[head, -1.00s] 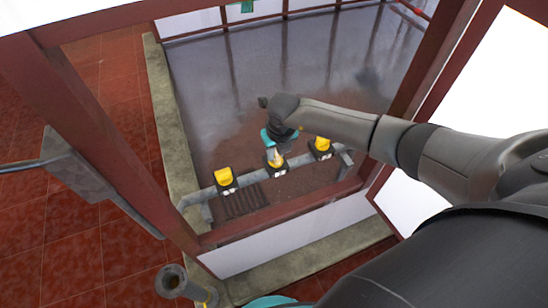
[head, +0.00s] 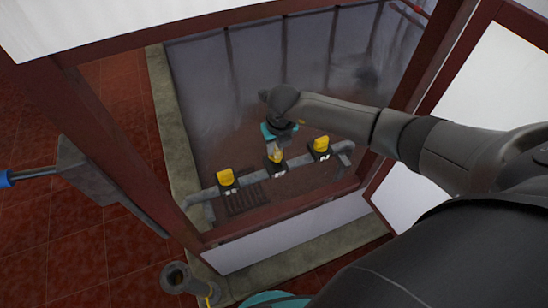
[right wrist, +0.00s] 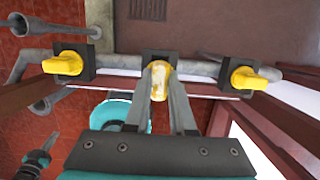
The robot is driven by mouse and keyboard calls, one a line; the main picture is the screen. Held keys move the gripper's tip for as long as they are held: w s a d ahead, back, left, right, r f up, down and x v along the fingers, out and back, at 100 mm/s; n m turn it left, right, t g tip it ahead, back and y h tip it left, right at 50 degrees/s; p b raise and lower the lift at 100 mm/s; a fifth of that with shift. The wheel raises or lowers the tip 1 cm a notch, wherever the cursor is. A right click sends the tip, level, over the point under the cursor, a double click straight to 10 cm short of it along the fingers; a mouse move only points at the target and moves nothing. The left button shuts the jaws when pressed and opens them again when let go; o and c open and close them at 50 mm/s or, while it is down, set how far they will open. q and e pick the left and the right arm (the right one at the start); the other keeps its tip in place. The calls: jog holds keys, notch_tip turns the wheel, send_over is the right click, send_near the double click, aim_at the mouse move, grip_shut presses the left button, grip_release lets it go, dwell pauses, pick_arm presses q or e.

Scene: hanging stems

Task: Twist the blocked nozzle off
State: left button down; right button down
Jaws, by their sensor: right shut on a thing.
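Three yellow nozzles sit in black mounts along a grey pipe. The middle nozzle (right wrist: 160,84) has whitish crust on it; it also shows in the head view (head: 276,154). My right gripper (right wrist: 160,95) is shut on this middle nozzle, one finger on each side, and reaches it from above in the head view (head: 277,146). The nozzle still sits at its black mount (right wrist: 160,56). The left nozzle (head: 225,177) and the right nozzle (head: 321,144) look clean and stand apart from the gripper. My left gripper does not clearly show.
The grey pipe (head: 205,194) runs inside a red-framed opening, with a dark grate (head: 243,200) beside it. A white panel (head: 400,192) is at the right. An upright hollow grey pipe (head: 176,279) stands at the lower left. Red tiled floor (head: 60,235) lies to the left.

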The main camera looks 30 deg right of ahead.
jog(key=shift+r, duration=0.35)
notch_tip(320, 180, up, 5)
jog(key=p, duration=0.5)
jog(key=shift+f, duration=0.15)
dwell(0.3)
